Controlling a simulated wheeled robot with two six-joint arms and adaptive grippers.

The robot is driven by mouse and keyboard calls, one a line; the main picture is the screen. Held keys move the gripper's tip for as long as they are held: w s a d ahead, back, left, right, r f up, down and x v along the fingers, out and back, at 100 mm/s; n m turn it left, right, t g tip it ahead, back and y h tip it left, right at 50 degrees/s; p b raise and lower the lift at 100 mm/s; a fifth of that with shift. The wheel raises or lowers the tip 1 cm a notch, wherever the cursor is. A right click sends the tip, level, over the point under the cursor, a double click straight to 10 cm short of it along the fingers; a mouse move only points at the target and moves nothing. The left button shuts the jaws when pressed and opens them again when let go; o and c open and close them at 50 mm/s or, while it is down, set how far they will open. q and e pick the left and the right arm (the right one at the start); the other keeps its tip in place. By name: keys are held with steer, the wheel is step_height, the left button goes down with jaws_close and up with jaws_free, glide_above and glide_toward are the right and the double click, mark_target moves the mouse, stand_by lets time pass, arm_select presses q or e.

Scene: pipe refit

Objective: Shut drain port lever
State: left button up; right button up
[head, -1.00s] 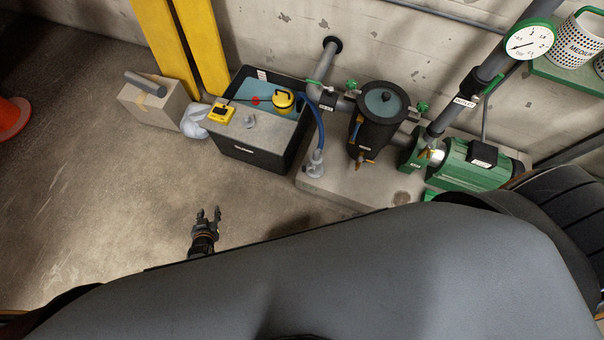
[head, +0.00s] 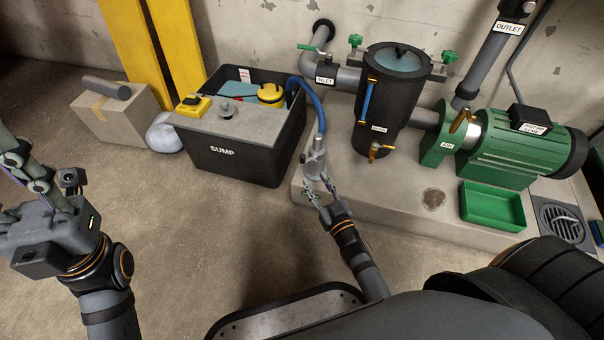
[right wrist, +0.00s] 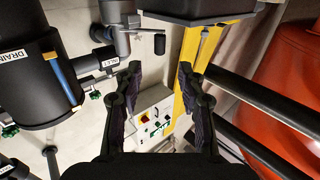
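The strainer (head: 388,100) is a black canister with a "DRAIN" label low on its front, standing on the concrete plinth. Under that label is a small brass-orange drain port lever (head: 380,150), which looks tilted; its exact setting is too small to tell. My right gripper (head: 320,186) is open and empty, left of the lever and in front of the blue hose's grey end fitting; whether it touches the fitting is unclear. In the right wrist view its fingers (right wrist: 157,88) are spread apart. My left gripper (head: 14,184) is at the left edge, spread open and empty, partly cut off.
The black sump tub (head: 245,160) stands left of the plinth. The green pump (head: 510,150), with a brass lever (head: 462,121) by its "AIR" label, is at the right. A green tray (head: 492,206) and a floor drain (head: 562,222) lie before it. Floor between my arms is clear.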

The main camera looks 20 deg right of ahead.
mark_target(304, 160)
steer(key=w, duration=0.3)
steer(key=w+b, duration=0.1)
steer(key=w, duration=0.3)
steer(key=w+a+b, duration=0.1)
steer(key=w, duration=0.2)
steer(key=shift+w+a, duration=0.1)
steer(key=shift+w, duration=0.15)
jaws_close()
